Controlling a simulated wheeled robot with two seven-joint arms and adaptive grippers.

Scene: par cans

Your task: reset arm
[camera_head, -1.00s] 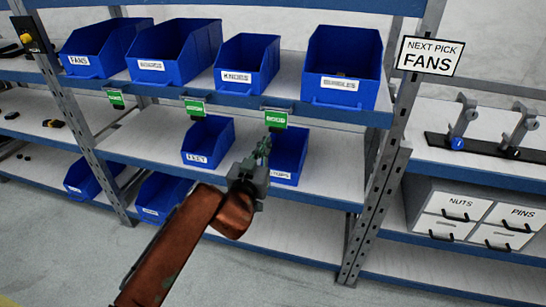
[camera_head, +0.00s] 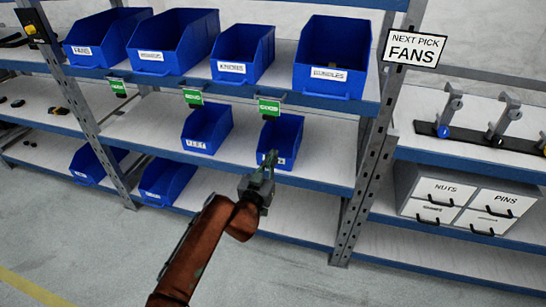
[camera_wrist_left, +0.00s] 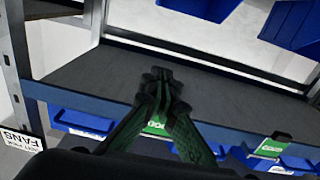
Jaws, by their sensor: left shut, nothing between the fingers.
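My left gripper (camera_head: 266,172) is shut and empty. In the head view it is in front of the middle shelf, overlapping the lower part of a blue bin (camera_head: 281,133) there; I cannot tell the gap. In the left wrist view its green fingers (camera_wrist_left: 160,82) are together, seen against a dark grey shelf surface and a blue shelf edge. My left arm comes up from the bottom of the head view. My right gripper does not show.
Blue shelving holds a bin labelled FANS (camera_head: 92,38), a BUNDLES bin (camera_head: 337,62) and several others. A sign reading NEXT PICK FANS (camera_head: 413,50) hangs on the right post. Drawers (camera_head: 467,203) labelled NUTS and PINS stand at right. The floor in front is clear.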

